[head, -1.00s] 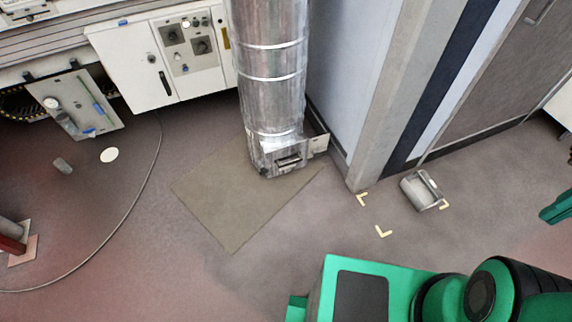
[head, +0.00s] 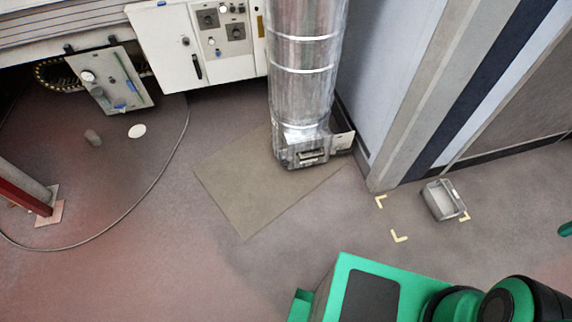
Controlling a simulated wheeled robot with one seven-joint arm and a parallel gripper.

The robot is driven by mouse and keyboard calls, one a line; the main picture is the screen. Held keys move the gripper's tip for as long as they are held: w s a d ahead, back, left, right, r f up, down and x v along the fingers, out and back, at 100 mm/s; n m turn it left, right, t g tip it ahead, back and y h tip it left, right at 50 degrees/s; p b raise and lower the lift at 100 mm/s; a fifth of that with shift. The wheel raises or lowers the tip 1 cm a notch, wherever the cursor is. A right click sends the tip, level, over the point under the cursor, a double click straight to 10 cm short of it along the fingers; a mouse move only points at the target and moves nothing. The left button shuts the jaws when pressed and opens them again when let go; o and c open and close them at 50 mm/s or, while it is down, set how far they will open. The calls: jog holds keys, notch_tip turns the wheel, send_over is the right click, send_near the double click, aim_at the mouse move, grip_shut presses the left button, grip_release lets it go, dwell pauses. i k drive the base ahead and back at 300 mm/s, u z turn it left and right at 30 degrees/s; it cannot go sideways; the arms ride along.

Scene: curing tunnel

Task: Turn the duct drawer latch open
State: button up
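The silver duct (head: 303,70) stands upright in the upper middle of the head view. At its foot is a metal box with a small drawer front (head: 312,156), which carries a dark slot or handle. The latch itself is too small to make out, so I cannot tell how it is turned. A pale plate (head: 342,142) sits at the right of the box. My gripper is not in view; only green and black parts of my own body show at the bottom right, well apart from the duct.
A flat tan mat (head: 240,200) lies before the duct foot. A grey bin (head: 442,200) stands on the floor at right by yellow corner marks (head: 399,237). A white control cabinet (head: 197,45) is behind left. A cable (head: 150,190) curves over the left floor. Walls close off the right.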

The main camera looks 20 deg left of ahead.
aim_at(285, 162)
jog(key=u, duration=2.85)
jog(key=k, duration=0.9)
jog(key=z, duration=0.7)
jog(key=i, duration=1)
